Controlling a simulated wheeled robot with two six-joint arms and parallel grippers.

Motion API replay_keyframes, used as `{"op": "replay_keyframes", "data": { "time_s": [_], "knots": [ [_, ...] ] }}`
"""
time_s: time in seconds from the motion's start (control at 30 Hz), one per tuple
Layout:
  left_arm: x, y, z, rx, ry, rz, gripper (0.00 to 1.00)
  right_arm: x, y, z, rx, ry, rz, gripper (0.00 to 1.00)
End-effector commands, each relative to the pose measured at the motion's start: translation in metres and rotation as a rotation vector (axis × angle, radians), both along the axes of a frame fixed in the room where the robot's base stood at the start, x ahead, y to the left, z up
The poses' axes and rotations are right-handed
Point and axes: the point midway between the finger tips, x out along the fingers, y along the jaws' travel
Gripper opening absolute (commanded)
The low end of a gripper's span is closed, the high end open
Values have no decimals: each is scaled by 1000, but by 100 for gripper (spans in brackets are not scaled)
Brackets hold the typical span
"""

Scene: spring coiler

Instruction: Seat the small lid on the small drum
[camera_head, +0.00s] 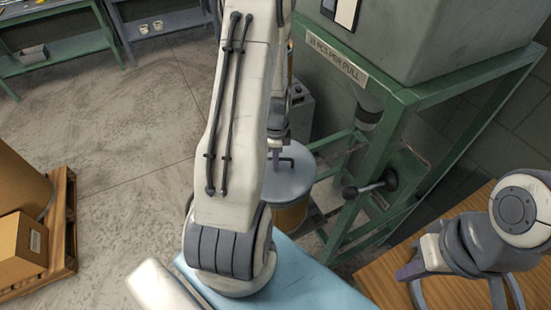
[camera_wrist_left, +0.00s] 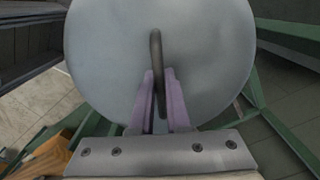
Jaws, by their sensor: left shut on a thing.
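The small lid (camera_head: 290,180) is a round grey disc with a dark bar handle (camera_wrist_left: 156,60). It fills the upper part of the left wrist view (camera_wrist_left: 105,60). My left gripper (camera_wrist_left: 160,100) has its two purple fingers shut on that handle. In the head view my left arm hides most of this gripper. The small drum (camera_head: 291,218) shows as a yellow-brown wall directly under the lid. The lid covers its top, and I cannot tell whether the lid touches the rim. My right gripper (camera_head: 410,270) is at the right, over the wooden surface, away from the lid; its fingers are unclear.
A green frame machine (camera_head: 400,130) with a black-knobbed lever (camera_head: 375,187) stands close right of the drum. A light blue surface (camera_head: 315,285) lies in front. A pallet with boxes (camera_head: 60,235) is at the left. Open floor (camera_head: 130,140) lies between.

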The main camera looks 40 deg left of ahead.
Motion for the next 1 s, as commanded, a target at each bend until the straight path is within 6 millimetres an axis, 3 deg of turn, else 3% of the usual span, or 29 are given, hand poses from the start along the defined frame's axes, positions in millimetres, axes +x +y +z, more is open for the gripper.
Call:
{"op": "replay_keyframes", "data": {
  "time_s": [0.4, 0.43, 0.5, 0.73, 0.77, 0.83, 1.0],
  "knots": [
    [0, 0, -1, 1, -1, 0, 0, 0, 0, 0, 0, 0, 0, 0],
    [0, 0, -1, 1, -1, 0, 22, 0, 0, 0, 0, 0, 0, 0],
    [0, 0, -1, 1, -1, 0, 49, 0, 0, 0, 0, 0, 0, 0],
    [0, 0, -2, 1, -1, 0, 49, 0, 0, 0, 0, 0, 0, 0],
    [0, 0, -2, 0, 0, 0, 57, 0, 0, 0, 0, 0, 0, 0],
    [0, 0, -2, 0, 0, 0, 84, 0, 0, 0, 0, 0, 0, 0],
    [0, 0, -2, 0, 0, 0, 84, 0, 0, 0, 0, 0, 0, 0]
  ]
}}
